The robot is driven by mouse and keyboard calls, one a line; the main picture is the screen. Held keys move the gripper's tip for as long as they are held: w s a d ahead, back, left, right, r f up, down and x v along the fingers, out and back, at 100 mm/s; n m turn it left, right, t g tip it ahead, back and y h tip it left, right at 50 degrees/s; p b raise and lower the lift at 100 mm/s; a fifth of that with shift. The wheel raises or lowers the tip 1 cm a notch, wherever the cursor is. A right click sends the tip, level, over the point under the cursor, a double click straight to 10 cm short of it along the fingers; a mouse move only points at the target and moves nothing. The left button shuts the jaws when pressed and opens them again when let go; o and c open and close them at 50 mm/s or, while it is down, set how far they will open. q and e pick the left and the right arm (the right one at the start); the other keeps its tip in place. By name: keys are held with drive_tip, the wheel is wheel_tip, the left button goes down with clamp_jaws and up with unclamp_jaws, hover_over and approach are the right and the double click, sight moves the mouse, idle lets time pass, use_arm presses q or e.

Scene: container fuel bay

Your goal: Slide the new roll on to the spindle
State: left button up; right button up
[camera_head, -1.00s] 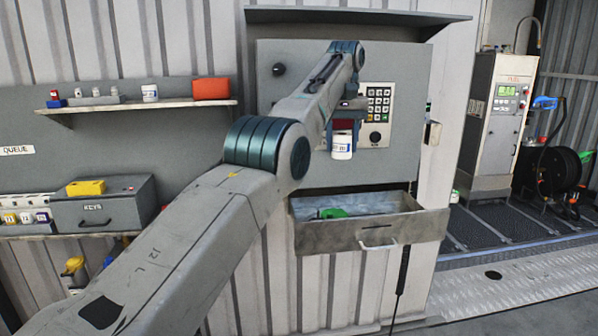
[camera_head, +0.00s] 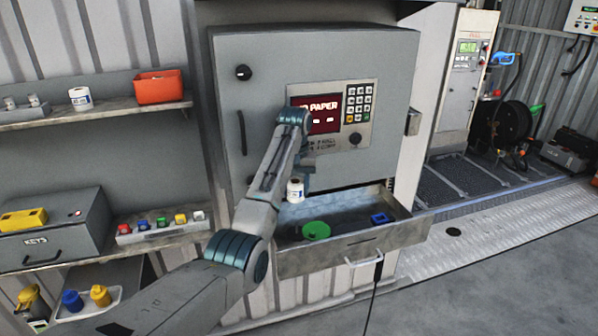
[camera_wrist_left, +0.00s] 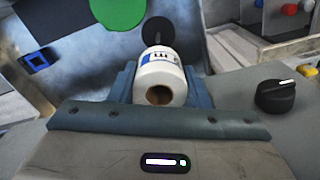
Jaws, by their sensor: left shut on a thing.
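The new roll (camera_head: 295,190), white with a blue-marked label, is held in my left gripper (camera_head: 302,178) just above the open drawer (camera_head: 345,250). In the left wrist view the roll (camera_wrist_left: 160,77) sits between the blue-grey fingers of my gripper (camera_wrist_left: 160,90), its hollow core facing the camera. A dark round piece (camera_wrist_left: 157,32), possibly the spindle's end, shows just beyond the roll; I cannot tell whether they touch. A green disc (camera_head: 316,231) is in the drawer and also shows in the wrist view (camera_wrist_left: 118,10). My right gripper is not in view.
The grey cabinet (camera_head: 225,130) rises behind the drawer, with a red lit screen (camera_head: 327,108) reading PAPER and a keypad (camera_head: 359,103). A blue piece (camera_head: 380,218) lies at the drawer's right. Shelves stand left, with an orange bin (camera_head: 160,87) and a grey key box (camera_head: 62,230).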

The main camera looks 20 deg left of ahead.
use_arm(q)
drive_tip(key=shift+f, duration=0.3)
wheel_tip(320, 180, down, 5)
drive_tip(key=shift+d+f, duration=0.1)
drive_tip(key=shift+d, duration=0.05)
drive_tip(key=shift+f, duration=1.15)
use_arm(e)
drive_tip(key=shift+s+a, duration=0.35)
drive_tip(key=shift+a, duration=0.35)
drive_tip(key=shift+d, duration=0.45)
use_arm(q)
drive_tip(key=shift+f, duration=0.1)
